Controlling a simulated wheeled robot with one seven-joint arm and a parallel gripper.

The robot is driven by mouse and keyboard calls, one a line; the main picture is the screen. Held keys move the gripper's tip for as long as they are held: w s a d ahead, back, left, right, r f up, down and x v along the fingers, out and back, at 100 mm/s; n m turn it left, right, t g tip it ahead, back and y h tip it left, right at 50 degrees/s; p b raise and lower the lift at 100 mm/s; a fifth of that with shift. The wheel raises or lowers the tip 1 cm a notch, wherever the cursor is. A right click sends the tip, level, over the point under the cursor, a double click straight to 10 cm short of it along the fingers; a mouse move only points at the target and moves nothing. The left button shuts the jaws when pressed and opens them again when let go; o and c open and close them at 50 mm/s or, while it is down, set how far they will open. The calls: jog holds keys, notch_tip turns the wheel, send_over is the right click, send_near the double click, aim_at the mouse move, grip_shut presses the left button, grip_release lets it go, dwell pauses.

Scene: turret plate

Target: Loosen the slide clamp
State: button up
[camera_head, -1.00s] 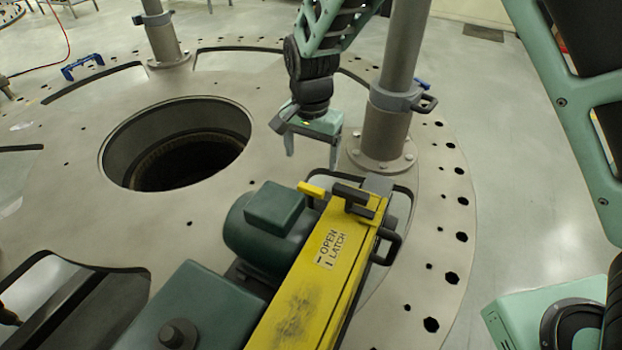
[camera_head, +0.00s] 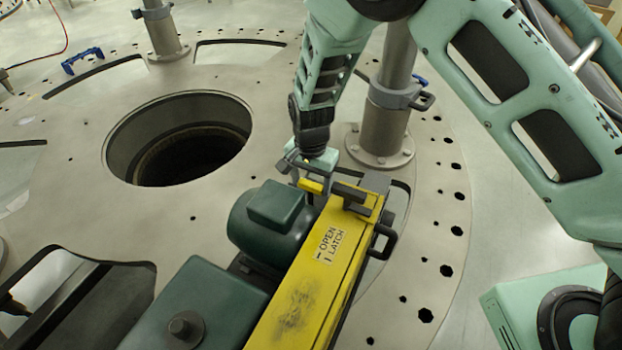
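A yellow beam (camera_head: 308,272) marked "OPEN" and "LATCH" runs from the lower middle toward my arm. At its far end is a dark clamp lever (camera_head: 348,191) with a yellow tip (camera_head: 311,186) pointing left, which looks like the slide clamp's handle. My gripper (camera_head: 312,180) points down right at the yellow tip. Its fingers are close to the tip and partly overlap it in the picture. I cannot tell whether they touch or grip it.
A dark green motor (camera_head: 268,220) sits just left of the beam. A grey post (camera_head: 383,130) with a collar stands close behind the gripper. The round plate has a large open hole (camera_head: 178,140) at left. A black loop handle (camera_head: 386,243) sticks out on the beam's right side.

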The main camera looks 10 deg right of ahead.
jog(key=c, duration=0.5)
jog(key=shift+n+b, duration=0.3)
jog(key=shift+n, duration=0.1)
jog(key=n+b, duration=0.2)
jog(key=n, duration=0.1)
jog(key=shift+f+n, duration=0.1)
jog(key=shift+n, duration=0.2)
jog(key=n+b, duration=0.2)
jog(key=n, duration=0.1)
jog(key=shift+w+n, duration=0.1)
jog(key=shift+n, duration=0.2)
jog(key=n+b, duration=0.2)
jog(key=n, duration=0.3)
jog(key=shift+n, duration=0.3)
jog(key=shift+n+b, duration=0.5)
jog(key=shift+n, duration=1.7)
